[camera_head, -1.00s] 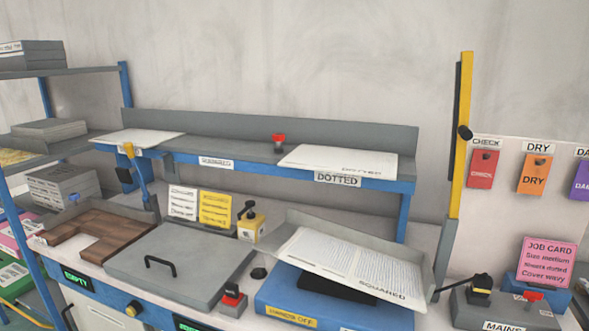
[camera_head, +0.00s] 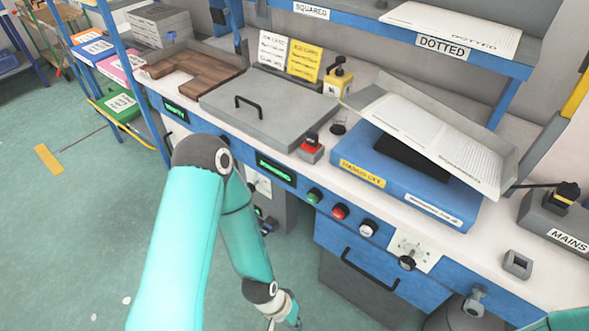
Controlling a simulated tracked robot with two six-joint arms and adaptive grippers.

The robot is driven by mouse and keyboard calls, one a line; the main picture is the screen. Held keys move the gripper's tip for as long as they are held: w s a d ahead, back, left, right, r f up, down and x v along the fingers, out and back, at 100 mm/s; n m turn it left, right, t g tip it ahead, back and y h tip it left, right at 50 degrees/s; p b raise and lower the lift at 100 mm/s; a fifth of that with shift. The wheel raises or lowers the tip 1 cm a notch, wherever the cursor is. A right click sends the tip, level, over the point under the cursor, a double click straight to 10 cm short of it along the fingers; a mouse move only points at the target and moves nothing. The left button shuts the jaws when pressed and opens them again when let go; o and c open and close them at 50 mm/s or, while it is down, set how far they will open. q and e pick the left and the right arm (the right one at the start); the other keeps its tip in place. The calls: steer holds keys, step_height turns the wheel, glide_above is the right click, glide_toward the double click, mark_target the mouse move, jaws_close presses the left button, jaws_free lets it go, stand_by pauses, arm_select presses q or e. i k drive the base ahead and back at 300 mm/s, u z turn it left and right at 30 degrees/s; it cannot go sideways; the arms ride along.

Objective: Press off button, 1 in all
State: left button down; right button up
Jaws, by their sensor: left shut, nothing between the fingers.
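A red push button (camera_head: 340,212) sits on the blue front panel of the bench, between a green button (camera_head: 314,197) and a white button (camera_head: 368,228). I can read no off label on any of them. A small grey box with a red top (camera_head: 311,148) stands on the worktop above. My left gripper (camera_head: 292,318) hangs low at the bottom edge, below the front panel and well apart from the buttons. It is shut and empty, and its tip is partly cut off. A bit of my right arm shows at the bottom right corner; I make out no right fingers.
The grey lidded tray (camera_head: 225,115) and the blue box with a sloped printed sheet (camera_head: 400,205) cover much of the worktop. A MAINS box (camera_head: 545,215) stands at right. A drawer handle (camera_head: 370,270) and a black knob (camera_head: 406,263) stick out from the front. Floor at left is open.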

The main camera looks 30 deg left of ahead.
mark_target(337, 215)
steer(key=z, duration=0.05)
steer(key=k, duration=1.25)
steer(key=u, duration=0.7)
steer(key=i, duration=1)
steer(key=z, duration=0.05)
